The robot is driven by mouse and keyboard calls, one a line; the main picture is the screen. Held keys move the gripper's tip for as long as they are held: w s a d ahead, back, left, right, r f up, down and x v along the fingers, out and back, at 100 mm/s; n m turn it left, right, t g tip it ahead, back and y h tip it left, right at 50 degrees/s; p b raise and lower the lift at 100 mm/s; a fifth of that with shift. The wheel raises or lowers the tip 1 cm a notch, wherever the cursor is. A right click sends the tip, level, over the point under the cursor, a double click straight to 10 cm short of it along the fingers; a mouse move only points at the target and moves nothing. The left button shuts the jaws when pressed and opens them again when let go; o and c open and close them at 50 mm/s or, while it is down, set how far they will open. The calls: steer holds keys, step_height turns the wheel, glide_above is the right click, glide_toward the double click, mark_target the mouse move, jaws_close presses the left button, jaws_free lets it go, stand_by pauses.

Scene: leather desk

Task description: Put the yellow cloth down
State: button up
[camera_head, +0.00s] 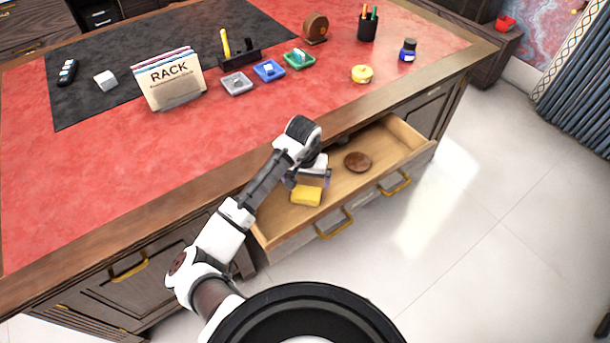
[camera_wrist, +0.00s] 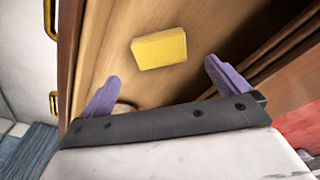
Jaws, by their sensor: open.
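The yellow cloth (camera_head: 306,196) is a small folded block lying in the open wooden drawer (camera_head: 378,178), near the drawer's left end. It also shows in the wrist view (camera_wrist: 159,49), flat on the drawer floor beyond my fingertips. My gripper (camera_head: 312,178) hangs over the drawer just behind the cloth. In the wrist view my gripper's two purple fingers (camera_wrist: 163,75) are spread wide with nothing between them. The cloth appears apart from both fingers.
A round brown object (camera_head: 357,162) lies in the drawer right of my gripper. The red desk top (camera_head: 235,128) above carries a rack of papers (camera_head: 170,80), small coloured trays (camera_head: 268,71), a yellow round item (camera_head: 362,74) and an ink bottle (camera_head: 408,50). The drawer front has brass handles (camera_head: 334,225).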

steer(key=shift+s+r+b, duration=0.2)
steer(key=shift+r+b, duration=0.1)
steer(key=shift+r, duration=1.55)
